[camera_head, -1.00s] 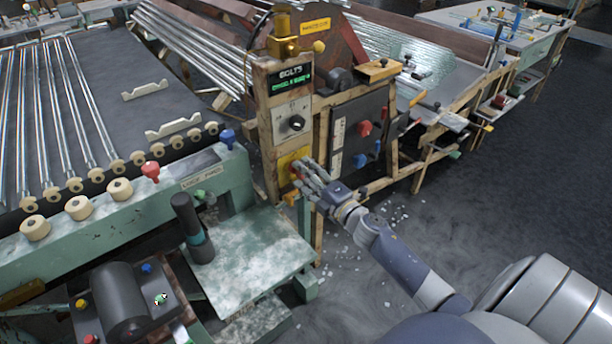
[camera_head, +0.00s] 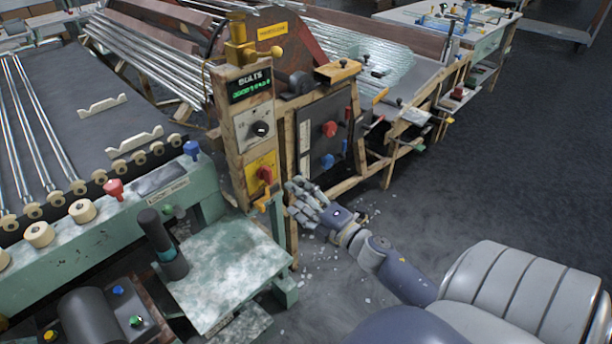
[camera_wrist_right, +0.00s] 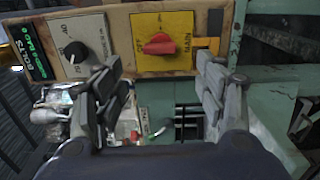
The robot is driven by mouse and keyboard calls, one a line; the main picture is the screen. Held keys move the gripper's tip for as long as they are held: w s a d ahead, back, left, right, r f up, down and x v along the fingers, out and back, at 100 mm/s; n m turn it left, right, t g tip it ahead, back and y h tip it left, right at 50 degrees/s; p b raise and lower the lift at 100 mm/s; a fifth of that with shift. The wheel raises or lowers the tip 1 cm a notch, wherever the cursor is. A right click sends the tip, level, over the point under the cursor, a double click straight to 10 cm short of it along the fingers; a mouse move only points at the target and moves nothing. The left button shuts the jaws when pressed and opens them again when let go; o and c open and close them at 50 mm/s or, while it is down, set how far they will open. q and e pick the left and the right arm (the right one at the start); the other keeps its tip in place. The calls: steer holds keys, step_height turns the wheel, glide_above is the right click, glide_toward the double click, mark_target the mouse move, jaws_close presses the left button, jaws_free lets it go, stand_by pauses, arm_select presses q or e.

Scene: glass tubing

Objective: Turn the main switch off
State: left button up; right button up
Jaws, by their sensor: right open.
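The main switch is a red knob (camera_head: 264,174) on a yellow plate (camera_head: 258,188), low on the narrow wooden control post. In the right wrist view the red knob (camera_wrist_right: 160,44) lies left to right, with the letters OFF by its left end and MAIN on the plate's right. My right gripper (camera_head: 300,201) is open and empty, right of and slightly below the knob, apart from it. In the right wrist view its fingers (camera_wrist_right: 158,72) stand to either side, with the knob seen between and beyond them. My left gripper is not in view.
Above the switch are a black dial (camera_head: 260,129) and a green-lit display (camera_head: 249,86). A dark panel (camera_head: 322,135) with red and blue knobs stands just right. A green bench (camera_head: 225,265) lies below left. Open floor (camera_head: 440,215) is at the right.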

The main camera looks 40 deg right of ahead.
steer(key=shift+s+d, duration=0.15)
steer(key=shift+s, duration=1.25)
steer(key=s+a+f+m+g+h, duration=0.1)
steer(key=s+f+m+g, duration=0.25)
steer(key=f, duration=0.85)
steer(key=s+a+f+m+g+h+p, duration=0.15)
steer(key=s+f+m, duration=0.3)
steer(key=f, duration=0.65)
steer(key=s+a+f+m+g+h, duration=0.1)
steer(key=s+f+m+g, duration=0.3)
steer(key=f, duration=0.8)
steer(key=s+a+f+m+g, duration=0.1)
steer(key=s+a+f+g, duration=0.1)
steer(key=s+f, duration=0.3)
steer(key=s+a+f+m+g+y, duration=0.1)
steer(key=s+a+f, duration=0.4)
steer(key=s, duration=0.8)
steer(key=s+a+f+m+g+y, duration=0.1)
steer(key=s+a+f+g, duration=0.3)
steer(key=s, duration=0.5)
steer(key=shift+s+a+f+m+g, duration=0.15)
steer(key=shift+s+f+m+g, duration=0.3)
steer(key=shift+f+m, duration=0.35)
